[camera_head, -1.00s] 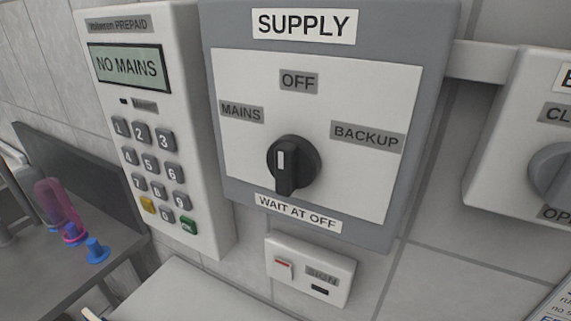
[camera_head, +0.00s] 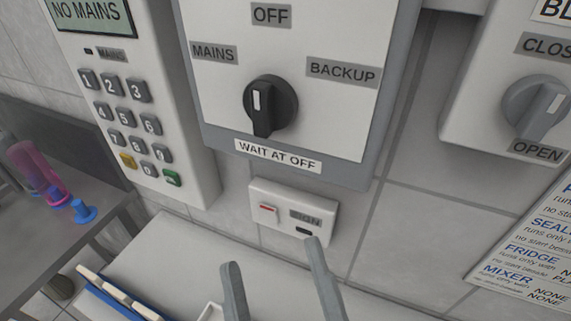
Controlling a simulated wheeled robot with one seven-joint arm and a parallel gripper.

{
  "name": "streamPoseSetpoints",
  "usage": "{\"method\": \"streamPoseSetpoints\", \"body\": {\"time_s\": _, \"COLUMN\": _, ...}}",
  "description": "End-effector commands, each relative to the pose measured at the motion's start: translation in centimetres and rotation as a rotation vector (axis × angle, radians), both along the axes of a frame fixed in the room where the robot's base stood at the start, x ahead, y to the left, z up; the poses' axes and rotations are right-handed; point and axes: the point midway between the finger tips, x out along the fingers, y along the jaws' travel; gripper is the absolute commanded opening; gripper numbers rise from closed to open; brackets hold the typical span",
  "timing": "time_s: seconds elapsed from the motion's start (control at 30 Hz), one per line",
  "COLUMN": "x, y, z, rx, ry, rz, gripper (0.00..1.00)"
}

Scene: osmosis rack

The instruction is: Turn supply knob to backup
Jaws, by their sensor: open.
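The black supply knob (camera_head: 270,106) sits on the white face of the grey supply box (camera_head: 384,100). Its white mark (camera_head: 257,100) is on the upper part of the grip, which stands nearly upright, so the mark points roughly up toward the OFF label (camera_head: 271,14). The MAINS label (camera_head: 213,53) is to the upper left and the BACKUP label (camera_head: 343,72) to the upper right. My gripper (camera_head: 274,254) shows two grey fingers at the bottom, apart and empty, below the knob and not touching it.
A keypad meter (camera_head: 135,110) is on the wall at left. A grey knob (camera_head: 535,107) is on another box at right, above a printed notice (camera_head: 530,250). A pale worktop (camera_head: 190,260) lies below.

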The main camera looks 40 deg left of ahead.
Motion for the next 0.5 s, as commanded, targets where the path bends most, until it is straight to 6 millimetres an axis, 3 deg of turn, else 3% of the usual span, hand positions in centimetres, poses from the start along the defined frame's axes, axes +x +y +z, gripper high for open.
{"method": "streamPoseSetpoints", "body": {"time_s": 0.03, "x": -0.8, "y": 2.0, "z": 2.2, "rx": 0.028, "ry": -0.031, "rz": 0.020, "gripper": 0.70}}
{"method": "streamPoseSetpoints", "body": {"time_s": 0.2, "x": -3.1, "y": 6.6, "z": 8.2, "rx": 0.097, "ry": -0.084, "rz": 0.028, "gripper": 0.70}}
{"method": "streamPoseSetpoints", "body": {"time_s": 0.5, "x": -6.5, "y": 10.6, "z": 17.7, "rx": 0.234, "ry": -0.009, "rz": -0.044, "gripper": 0.70}}
